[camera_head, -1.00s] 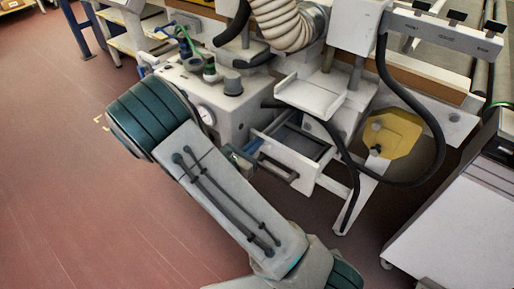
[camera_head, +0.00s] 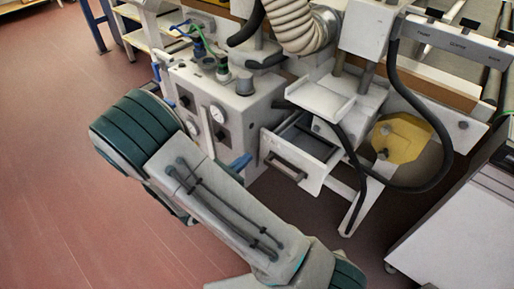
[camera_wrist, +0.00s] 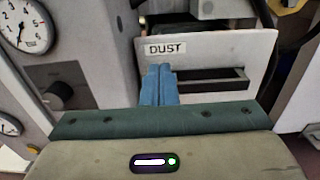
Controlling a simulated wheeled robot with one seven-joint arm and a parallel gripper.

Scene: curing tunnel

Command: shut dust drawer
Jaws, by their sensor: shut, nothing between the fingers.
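The dust drawer (camera_head: 318,174) stands pulled out of the white machine, with its open inside showing from above in the head view. Its white front, with a DUST label (camera_wrist: 165,49) and a dark handle slot (camera_wrist: 212,82), fills the middle of the wrist view. My gripper (camera_head: 246,160) is to the left of the drawer front in the head view. Its blue fingers (camera_wrist: 158,72) are shut together and empty. In the wrist view they overlap the drawer front below the label, at the left end of the handle. I cannot tell whether they touch it.
A grey cabinet with pressure gauges (camera_head: 217,114) stands left of the drawer. A black hose (camera_head: 354,160) hangs by the drawer's right side, near a yellow plate (camera_head: 402,138). A white cart (camera_head: 450,225) is at the right. Red floor is clear at the left.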

